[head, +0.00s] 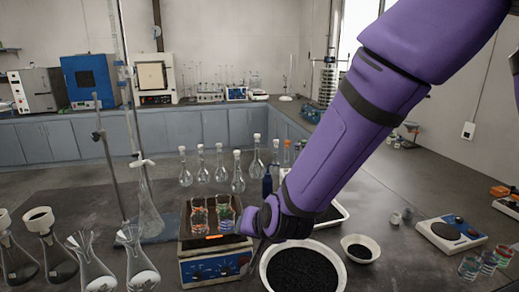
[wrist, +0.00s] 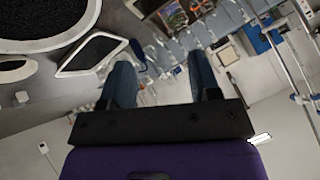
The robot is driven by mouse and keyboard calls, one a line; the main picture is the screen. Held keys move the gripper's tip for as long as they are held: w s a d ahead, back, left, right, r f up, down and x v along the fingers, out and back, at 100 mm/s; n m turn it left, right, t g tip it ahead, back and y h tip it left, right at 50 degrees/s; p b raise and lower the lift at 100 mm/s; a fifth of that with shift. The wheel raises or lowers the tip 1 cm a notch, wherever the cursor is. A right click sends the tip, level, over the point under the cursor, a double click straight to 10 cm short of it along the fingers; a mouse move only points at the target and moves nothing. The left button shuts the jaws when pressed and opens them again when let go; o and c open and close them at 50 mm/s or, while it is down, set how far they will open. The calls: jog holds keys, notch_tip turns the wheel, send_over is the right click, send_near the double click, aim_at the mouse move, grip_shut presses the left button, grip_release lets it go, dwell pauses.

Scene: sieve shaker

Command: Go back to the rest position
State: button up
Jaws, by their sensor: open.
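My gripper (wrist: 161,82) shows in the wrist view with its two blue-grey fingers spread apart. Nothing is between the fingers; glassware and the room lie beyond them. In the head view my purple arm reaches down from the upper right and ends above the bench, between a blue-and-white heater box and a white basin of black grains.
The heater box (head: 205,270) carries glasses with coloured contents. Tall flasks (head: 238,180) stand behind it, conical flasks (head: 137,262) at left. A small bowl (head: 361,247), a white-rimmed tray (head: 343,213) and a scale (head: 451,234) are at right.

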jog(key=s+d+r+n+g+h, duration=0.1)
jog(key=s+d+r, duration=0.3)
jog(key=d+r, duration=1.2)
jog(key=s+d+r+h, duration=0.1)
jog(key=s+d+r, duration=0.1)
jog(key=s+d, duration=0.6)
jog(key=s+d+r+g+h, duration=0.1)
jog(key=s+d+r+h, duration=0.1)
jog(key=s+d, duration=0.5)
jog(key=shift+s+d+r+g, duration=0.3)
jog(key=shift+s+d, duration=0.1)
jog(key=shift+s, duration=0.25)
